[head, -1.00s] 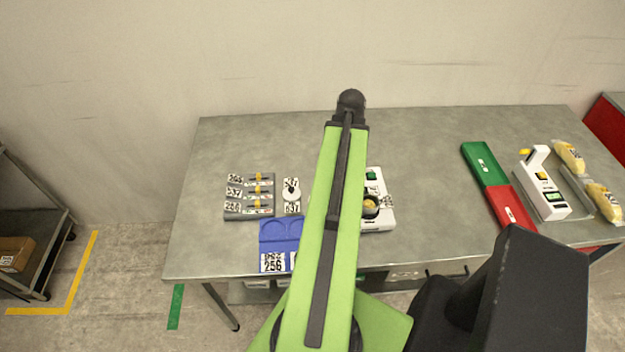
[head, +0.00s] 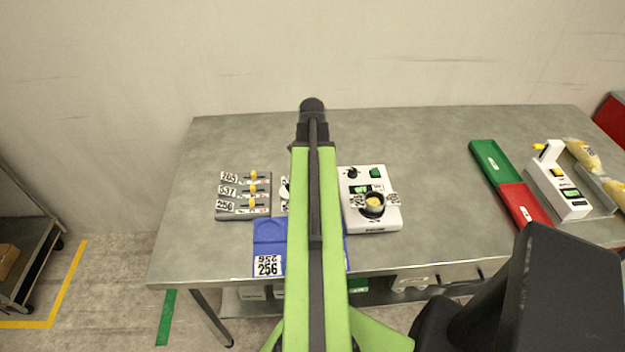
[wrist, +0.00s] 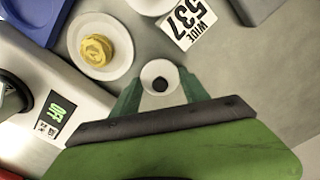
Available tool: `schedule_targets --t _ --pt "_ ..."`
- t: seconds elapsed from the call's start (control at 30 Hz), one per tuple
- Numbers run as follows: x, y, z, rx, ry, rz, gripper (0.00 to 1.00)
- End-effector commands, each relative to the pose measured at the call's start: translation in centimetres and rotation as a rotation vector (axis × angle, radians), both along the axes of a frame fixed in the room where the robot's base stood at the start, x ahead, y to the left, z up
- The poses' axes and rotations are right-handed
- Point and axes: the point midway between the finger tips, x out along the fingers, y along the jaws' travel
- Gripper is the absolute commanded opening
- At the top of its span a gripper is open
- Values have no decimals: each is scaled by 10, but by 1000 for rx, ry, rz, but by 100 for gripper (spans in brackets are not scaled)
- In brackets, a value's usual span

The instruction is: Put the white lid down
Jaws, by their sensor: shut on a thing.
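My gripper (wrist: 158,95) is shut on a small white round piece with a dark centre, which I take to be the white lid (wrist: 148,73). It is held between the two green fingers. How high it is above the table cannot be told. In the head view my arm hides the gripper and the held lid. A white round dish (wrist: 88,63) with a yellow ridged piece on it is just up and left of the gripper in the wrist view. Another white disc (wrist: 152,5) shows at the top edge, beside the 537 label (wrist: 188,22).
A white scale (head: 385,222) with a cup on it stands right of my arm. A blue tray (head: 268,250) lies at the front, and a grey holder (head: 228,213) with labels is at left. Green (head: 490,158) and red (head: 525,205) trays lie at right. The table's back is clear.

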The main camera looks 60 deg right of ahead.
Motion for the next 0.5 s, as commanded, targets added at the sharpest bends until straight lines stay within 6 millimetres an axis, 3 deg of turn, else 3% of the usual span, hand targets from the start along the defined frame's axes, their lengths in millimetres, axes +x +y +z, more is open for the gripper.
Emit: schedule_targets --t 0.37,0.4,0.5 --pt "0 0 -7 0 0 1 9" --pt "0 0 -5 0 0 1 58" --pt "0 0 -5 0 0 1 71"
